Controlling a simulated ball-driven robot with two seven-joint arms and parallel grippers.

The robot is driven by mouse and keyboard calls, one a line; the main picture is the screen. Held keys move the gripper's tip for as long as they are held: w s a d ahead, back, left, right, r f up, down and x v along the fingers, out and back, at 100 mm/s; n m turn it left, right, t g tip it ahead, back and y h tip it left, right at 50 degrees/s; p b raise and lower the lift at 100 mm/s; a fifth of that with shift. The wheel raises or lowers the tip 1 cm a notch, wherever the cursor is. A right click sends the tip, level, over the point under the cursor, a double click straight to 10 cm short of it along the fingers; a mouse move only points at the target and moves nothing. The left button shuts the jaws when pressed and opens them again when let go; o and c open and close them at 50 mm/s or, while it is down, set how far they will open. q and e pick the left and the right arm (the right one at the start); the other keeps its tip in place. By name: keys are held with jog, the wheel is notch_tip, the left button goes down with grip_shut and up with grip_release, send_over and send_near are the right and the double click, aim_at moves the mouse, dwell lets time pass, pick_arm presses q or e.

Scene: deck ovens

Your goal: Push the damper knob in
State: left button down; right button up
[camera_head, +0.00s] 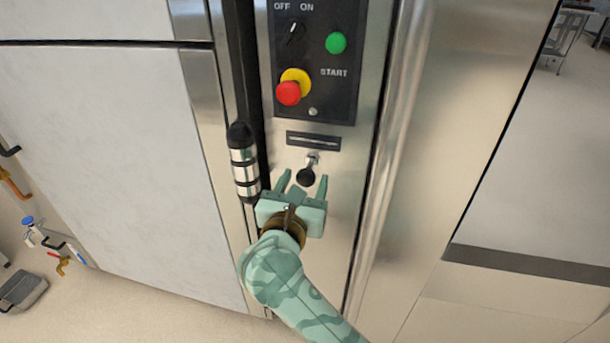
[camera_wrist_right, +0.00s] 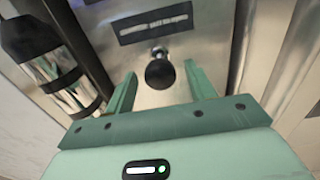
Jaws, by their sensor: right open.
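The damper knob (camera_head: 306,177) is a black ball on a short metal stem, standing out from the steel panel below a dark label plate (camera_head: 314,141). In the right wrist view the knob (camera_wrist_right: 160,73) shows just beyond and between my fingertips. My right gripper (camera_head: 304,181) is open, with its two green fingers pointing up at the knob from below. My left gripper is not in view.
A control panel (camera_head: 347,104) with a switch, a green button and a red stop button (camera_head: 288,93) sits above. A black and chrome handle (camera_head: 244,163) stands close left of my right gripper. Open floor (camera_head: 520,170) lies at the right.

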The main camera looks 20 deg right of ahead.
grip_shut()
jog(key=shift+x, duration=1.35)
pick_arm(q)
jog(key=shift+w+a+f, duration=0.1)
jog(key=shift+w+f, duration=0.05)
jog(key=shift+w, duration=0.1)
pick_arm(e)
jog(key=shift+r, duration=0.1)
grip_release()
jog(key=shift+w, duration=0.1)
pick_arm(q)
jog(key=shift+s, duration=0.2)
